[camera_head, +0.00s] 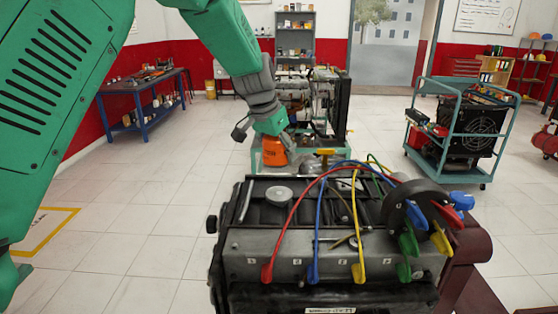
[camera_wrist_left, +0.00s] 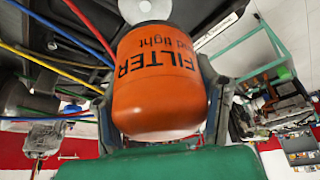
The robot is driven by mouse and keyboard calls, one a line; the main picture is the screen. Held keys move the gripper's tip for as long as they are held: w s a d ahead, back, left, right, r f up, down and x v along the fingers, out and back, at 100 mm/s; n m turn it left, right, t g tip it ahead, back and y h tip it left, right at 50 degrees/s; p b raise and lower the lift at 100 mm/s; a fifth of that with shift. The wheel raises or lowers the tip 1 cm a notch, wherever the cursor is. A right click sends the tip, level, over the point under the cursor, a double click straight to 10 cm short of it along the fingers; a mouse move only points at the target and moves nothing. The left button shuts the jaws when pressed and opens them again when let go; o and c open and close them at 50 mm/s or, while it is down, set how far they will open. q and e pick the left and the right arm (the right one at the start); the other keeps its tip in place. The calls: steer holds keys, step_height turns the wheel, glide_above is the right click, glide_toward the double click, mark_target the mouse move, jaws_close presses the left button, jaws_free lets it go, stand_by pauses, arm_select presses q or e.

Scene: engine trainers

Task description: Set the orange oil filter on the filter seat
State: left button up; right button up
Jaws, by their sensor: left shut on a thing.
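The orange oil filter (camera_head: 274,151) hangs from my left gripper (camera_head: 272,130), above and beyond the far left part of the engine. In the left wrist view the filter (camera_wrist_left: 160,80) sits between the two fingers (camera_wrist_left: 160,75), with the words "FILTER" and "hand tight" upside down on its side. A pale round disc (camera_head: 279,193) on the engine's top looks like the filter seat. A pale round face (camera_wrist_left: 145,9) shows past the filter's far end in the wrist view; I cannot tell the gap. My right gripper is not in view.
The engine block (camera_head: 300,255) fills the front centre, with red, blue, yellow and green cables arching over it. Another engine on a green stand (camera_head: 300,155) is behind the filter. A trolley (camera_head: 455,135) stands at the right, a blue workbench (camera_head: 145,95) at the left. Floor between is clear.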

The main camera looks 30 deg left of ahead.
mark_target(283, 162)
arm_select(q)
steer(key=m+p, duration=0.1)
steer(key=m+h+p, duration=0.1)
steer(key=f+m+p, duration=0.1)
steer(key=m, duration=0.1)
steer(key=shift+w+d+h, duration=0.1)
steer(key=shift+d+h, duration=0.2)
steer(key=shift+d, duration=0.05)
steer(key=shift+d+f+m, duration=0.15)
steer(key=shift+f+m, duration=0.1)
steer(key=shift+m, duration=0.45)
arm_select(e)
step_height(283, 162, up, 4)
arm_select(q)
steer(key=shift+d+f+b, duration=0.1)
steer(key=shift+f+b, duration=0.25)
steer(key=shift+f, duration=0.3)
step_height(283, 162, down, 2)
steer(key=shift+f+b, duration=0.2)
steer(key=shift+b, duration=0.9)
steer(key=shift+f+b, duration=0.35)
steer(key=shift+f, duration=0.6)
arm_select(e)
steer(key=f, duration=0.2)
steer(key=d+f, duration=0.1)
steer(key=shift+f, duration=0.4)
arm_select(q)
steer(key=shift+r, duration=0.1)
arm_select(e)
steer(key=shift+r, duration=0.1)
